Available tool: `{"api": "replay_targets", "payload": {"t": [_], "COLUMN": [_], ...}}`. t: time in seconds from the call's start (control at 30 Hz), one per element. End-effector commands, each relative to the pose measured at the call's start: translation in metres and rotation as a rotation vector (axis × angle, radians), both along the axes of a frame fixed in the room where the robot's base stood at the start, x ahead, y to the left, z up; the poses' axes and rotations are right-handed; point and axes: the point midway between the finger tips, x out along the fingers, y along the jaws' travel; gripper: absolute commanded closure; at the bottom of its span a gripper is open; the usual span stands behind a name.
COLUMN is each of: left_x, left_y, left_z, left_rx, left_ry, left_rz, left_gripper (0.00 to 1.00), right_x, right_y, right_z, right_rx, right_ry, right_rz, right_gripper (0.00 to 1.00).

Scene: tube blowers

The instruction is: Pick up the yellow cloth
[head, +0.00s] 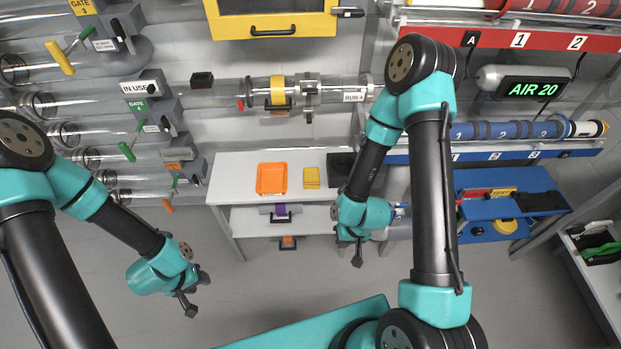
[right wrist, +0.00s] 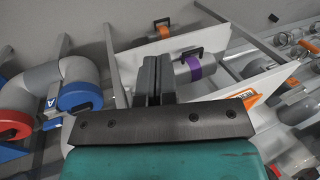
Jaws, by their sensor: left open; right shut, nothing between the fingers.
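The yellow cloth (head: 312,178) is a small folded piece lying flat on the white table (head: 232,183) in the head view. It lies just right of an orange tray (head: 272,178), and I cannot make it out in the right wrist view. My right gripper (head: 357,258) hangs in front of the table, below and right of the cloth, apart from it. Its two fingers are shut with nothing between them, as they also show in the right wrist view (right wrist: 153,80). My left gripper (head: 190,306) is open and empty, low over the floor at the left, far from the cloth.
A black box (head: 341,167) stands right of the cloth, partly behind my right arm. A lower shelf (head: 250,222) holds a purple-banded tube piece (head: 281,211). Clear tubes with gates line the left wall. A blue bench (head: 500,205) stands at right. Floor before the table is clear.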

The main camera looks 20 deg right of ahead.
Motion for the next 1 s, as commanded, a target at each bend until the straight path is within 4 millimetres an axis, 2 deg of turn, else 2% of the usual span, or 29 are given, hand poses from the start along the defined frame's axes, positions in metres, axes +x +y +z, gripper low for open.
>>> {"api": "replay_targets", "payload": {"t": [0.3, 1.0], "left_x": [0.0000, 0.0000], "left_y": [0.0000, 0.0000], "left_z": [0.0000, 0.0000], "left_rx": [0.000, 0.000], "left_ry": [0.000, 0.000], "left_rz": [0.000, 0.000], "left_gripper": [0.57, 0.57], "right_x": [0.0000, 0.0000], "right_y": [0.0000, 0.0000], "right_z": [0.0000, 0.0000], "right_rx": [0.000, 0.000], "right_ry": [0.000, 0.000], "right_rz": [0.000, 0.000], "right_gripper": [1.00, 0.33]}}
